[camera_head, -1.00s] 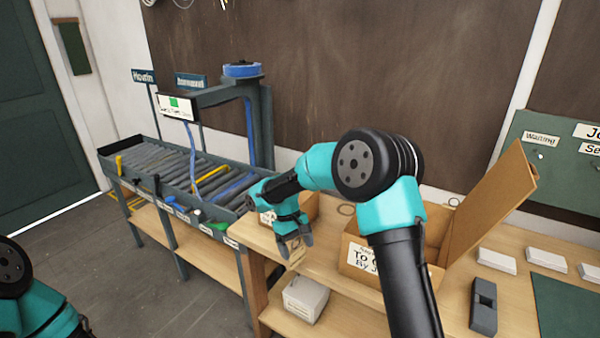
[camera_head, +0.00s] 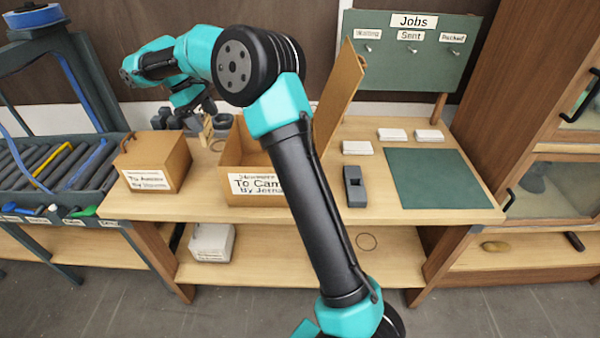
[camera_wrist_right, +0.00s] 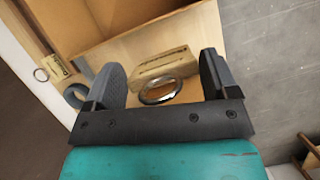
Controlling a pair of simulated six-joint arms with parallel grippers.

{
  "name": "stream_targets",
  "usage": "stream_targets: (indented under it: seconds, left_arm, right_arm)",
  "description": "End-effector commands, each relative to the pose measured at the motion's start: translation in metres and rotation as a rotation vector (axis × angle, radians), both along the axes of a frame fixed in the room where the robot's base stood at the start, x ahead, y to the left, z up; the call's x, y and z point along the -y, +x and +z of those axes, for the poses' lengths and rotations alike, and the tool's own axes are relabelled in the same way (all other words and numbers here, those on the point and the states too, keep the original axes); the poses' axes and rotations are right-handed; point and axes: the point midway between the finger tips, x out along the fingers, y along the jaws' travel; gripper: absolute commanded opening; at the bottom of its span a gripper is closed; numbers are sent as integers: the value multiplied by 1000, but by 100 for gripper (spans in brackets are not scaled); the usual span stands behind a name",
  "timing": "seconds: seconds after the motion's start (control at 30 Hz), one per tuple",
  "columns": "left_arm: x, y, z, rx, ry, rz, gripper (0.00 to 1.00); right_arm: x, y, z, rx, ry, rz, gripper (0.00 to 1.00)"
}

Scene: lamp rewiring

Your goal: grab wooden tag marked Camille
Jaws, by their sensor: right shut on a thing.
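My right gripper (camera_head: 185,122) is at the back of the bench, behind the left cardboard box. In the right wrist view, the gripper (camera_wrist_right: 165,80) is shut on a small pale wooden tag (camera_wrist_right: 163,66) with a metal ring (camera_wrist_right: 160,92). Its lettering is too blurred for me to read, so I cannot tell whether it says Camille. A second wooden tag (camera_wrist_right: 56,67) with a ring lies to the left in that view. My left gripper is not in view.
An open cardboard box labelled "To Cam..." (camera_head: 235,187) stands mid-bench, its flap (camera_head: 338,95) raised. A second labelled box (camera_head: 150,160) stands to its left. White blocks (camera_head: 393,135), a grey tool (camera_head: 354,186) and a green mat (camera_head: 432,180) lie on the right.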

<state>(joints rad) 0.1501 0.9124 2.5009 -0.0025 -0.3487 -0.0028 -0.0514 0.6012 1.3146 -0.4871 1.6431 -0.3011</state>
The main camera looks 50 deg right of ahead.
Motion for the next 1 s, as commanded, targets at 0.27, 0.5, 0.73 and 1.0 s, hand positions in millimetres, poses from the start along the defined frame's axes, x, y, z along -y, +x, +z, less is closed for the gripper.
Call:
stream_targets:
  seconds: [0.27,0.5,0.73,1.0]
  left_arm:
    - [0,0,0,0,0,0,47]
    - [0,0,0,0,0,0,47]
    - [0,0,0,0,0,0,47]
    - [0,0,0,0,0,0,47]
  right_arm:
    - [1,0,1,0,0,1,57]
    - [1,0,-1,-1,-1,1,57]
    - [1,-1,-31,-3,-1,1,57]
    - [1,0,-88,-3,-1,1,57]
